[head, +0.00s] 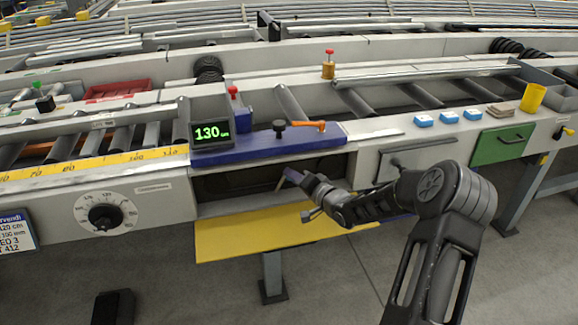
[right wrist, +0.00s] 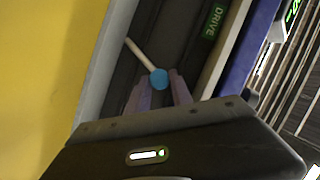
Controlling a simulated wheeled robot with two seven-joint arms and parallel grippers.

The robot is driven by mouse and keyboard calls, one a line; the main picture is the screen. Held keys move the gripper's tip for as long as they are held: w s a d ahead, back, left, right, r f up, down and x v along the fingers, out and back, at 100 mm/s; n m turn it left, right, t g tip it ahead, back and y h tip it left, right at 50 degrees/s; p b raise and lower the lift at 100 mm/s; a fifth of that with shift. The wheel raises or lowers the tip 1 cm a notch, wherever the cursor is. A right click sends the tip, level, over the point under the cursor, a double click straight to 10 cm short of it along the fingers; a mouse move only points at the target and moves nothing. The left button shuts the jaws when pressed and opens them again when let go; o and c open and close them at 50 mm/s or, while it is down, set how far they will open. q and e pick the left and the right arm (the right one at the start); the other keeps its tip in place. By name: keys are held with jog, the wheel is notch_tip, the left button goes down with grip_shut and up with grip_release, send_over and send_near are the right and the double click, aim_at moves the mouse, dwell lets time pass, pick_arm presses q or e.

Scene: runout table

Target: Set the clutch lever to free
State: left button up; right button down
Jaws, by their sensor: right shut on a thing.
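The clutch lever (right wrist: 140,54) is a pale rod with a round blue knob (right wrist: 159,79), set in a dark recess. The green word DRIVE (right wrist: 214,21) stands on the recess's right side in the right wrist view. My right gripper (right wrist: 160,88) is shut on the knob, with one finger at each side of it. In the head view my right gripper (head: 290,177) reaches into the dark recess under the blue panel, and it hides most of the lever. Any FREE label is out of sight. My left gripper is not in view.
A yellow flap (head: 240,236) lies open below the recess. A dial (head: 103,216) is at left, a green door (head: 502,143) at right.

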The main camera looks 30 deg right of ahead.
jog(key=shift+d+f+m+p, duration=0.15)
jog(key=shift+d+m+p, duration=0.1)
jog(key=shift+m+p, duration=0.15)
jog(key=shift+s, duration=0.1)
jog(key=c, duration=1.1)
grip_release()
jog(key=shift+f, duration=0.1)
jog(key=shift+c, duration=0.2)
jog(key=v, duration=0.7)
jog(key=shift+s+p, duration=0.3)
jog(key=shift+s, duration=0.1)
jog(key=shift+d, duration=0.1)
